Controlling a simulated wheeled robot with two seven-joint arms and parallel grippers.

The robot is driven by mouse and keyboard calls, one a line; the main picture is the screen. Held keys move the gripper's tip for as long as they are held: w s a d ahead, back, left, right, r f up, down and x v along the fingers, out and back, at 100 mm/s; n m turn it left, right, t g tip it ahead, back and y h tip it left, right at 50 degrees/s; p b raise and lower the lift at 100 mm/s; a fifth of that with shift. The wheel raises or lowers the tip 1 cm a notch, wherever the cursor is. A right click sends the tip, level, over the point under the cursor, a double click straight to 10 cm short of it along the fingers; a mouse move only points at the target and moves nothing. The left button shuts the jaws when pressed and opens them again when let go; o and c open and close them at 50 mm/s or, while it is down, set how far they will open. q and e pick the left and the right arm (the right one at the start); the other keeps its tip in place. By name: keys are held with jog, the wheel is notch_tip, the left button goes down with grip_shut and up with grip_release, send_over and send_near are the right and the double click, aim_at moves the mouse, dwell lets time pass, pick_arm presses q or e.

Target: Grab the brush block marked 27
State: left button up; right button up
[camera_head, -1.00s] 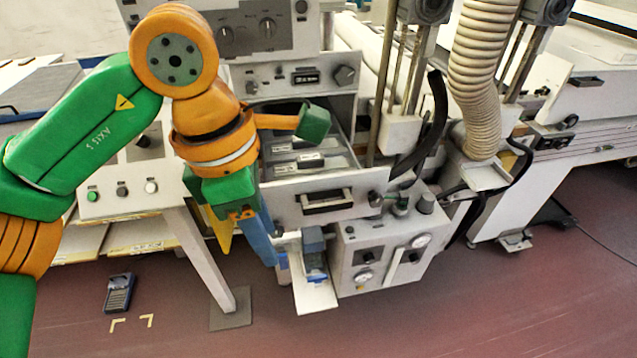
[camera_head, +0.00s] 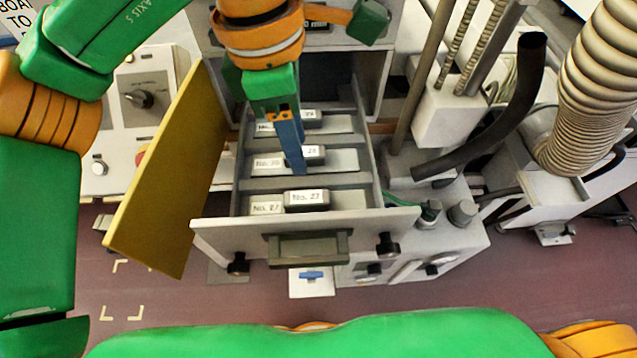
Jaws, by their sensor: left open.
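The brush block marked No. 27 (camera_head: 307,199) lies in the front compartment of the open drawer (camera_head: 215,232), beside a compartment label that also reads No. 27 (camera_head: 267,208). A block that seems to read 28 (camera_head: 313,154) lies in the middle compartment. A block that seems to read 29 (camera_head: 309,117) lies in the back one. My left gripper (camera_head: 293,165) points down over the middle compartment, behind block 27. Its blue fingers overlap in this view and partly cover the middle block and labels. It is open, with nothing seen between the fingers. My right gripper is not in view.
A yellow panel (camera_head: 165,175) stands at an angle left of the drawer. A black hose (camera_head: 500,120) and a grey post (camera_head: 425,75) stand to the right. The drawer handle (camera_head: 308,248) and front wall face me. A green arm link of mine crosses the bottom.

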pick_arm(q)
jog(key=b, duration=0.5)
send_over(305, 197)
jog(key=f, duration=0.4)
jog(key=a+f, duration=0.1)
jog(key=shift+s+f, duration=0.1)
jog(key=shift+f, duration=0.3)
jog(key=f+p, duration=0.1)
jog(key=f, duration=0.3)
jog(key=d+f+p, duration=0.1)
jog(key=f, duration=0.2)
jog(key=shift+p, duration=0.35)
grip_shut()
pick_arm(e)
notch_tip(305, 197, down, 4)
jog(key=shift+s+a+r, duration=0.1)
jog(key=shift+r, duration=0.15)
